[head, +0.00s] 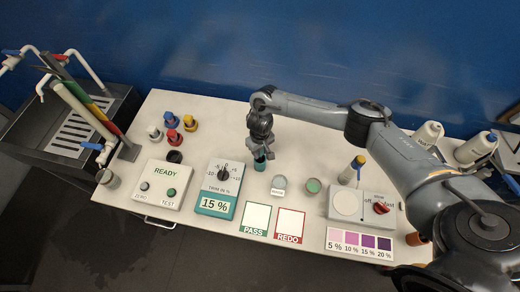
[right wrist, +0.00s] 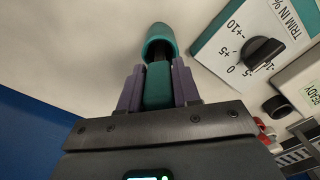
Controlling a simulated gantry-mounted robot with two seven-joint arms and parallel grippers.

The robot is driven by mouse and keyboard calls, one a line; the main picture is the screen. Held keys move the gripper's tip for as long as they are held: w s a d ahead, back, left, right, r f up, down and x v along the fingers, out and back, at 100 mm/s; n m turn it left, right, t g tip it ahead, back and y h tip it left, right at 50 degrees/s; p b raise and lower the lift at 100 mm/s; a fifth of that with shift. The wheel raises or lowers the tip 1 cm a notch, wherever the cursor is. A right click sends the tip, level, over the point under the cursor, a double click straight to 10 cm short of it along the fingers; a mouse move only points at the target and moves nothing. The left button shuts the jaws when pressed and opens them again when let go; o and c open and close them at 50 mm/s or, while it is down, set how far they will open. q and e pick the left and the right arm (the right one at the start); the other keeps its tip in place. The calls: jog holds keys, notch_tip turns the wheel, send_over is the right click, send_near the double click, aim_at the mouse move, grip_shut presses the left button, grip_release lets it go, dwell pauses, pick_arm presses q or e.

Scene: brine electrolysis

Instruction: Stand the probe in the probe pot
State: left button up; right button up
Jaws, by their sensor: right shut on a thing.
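My right gripper (head: 260,140) points down over the middle of the table. In the right wrist view its purple fingers (right wrist: 157,88) are shut on the teal grip of the probe (right wrist: 158,82). A teal cup, which looks like the probe pot (right wrist: 160,40), is directly beyond the probe's grip. It also shows below the gripper in the head view (head: 260,165). The probe's dark lower part seems to reach into the pot's mouth; how deep, and whether it touches the bottom, I cannot tell. My left gripper is not in view.
Left of the pot is the trim dial panel (head: 217,190), then the READY box (head: 160,184). PASS (head: 255,219) and REDO (head: 290,223) pads lie in front. Two small round pots (head: 279,185) (head: 313,186) and a stirrer-like unit (head: 350,204) stand to the right. Coloured stoppers (head: 172,137) are back left.

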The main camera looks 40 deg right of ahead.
jog(key=o, duration=1.1)
jog(key=shift+o, duration=0.2)
jog(key=shift+r, duration=0.1)
notch_tip(320, 180, up, 10)
jog(key=p, duration=0.2)
jog(key=shift+p, duration=0.3)
jog(key=shift+r, duration=0.3)
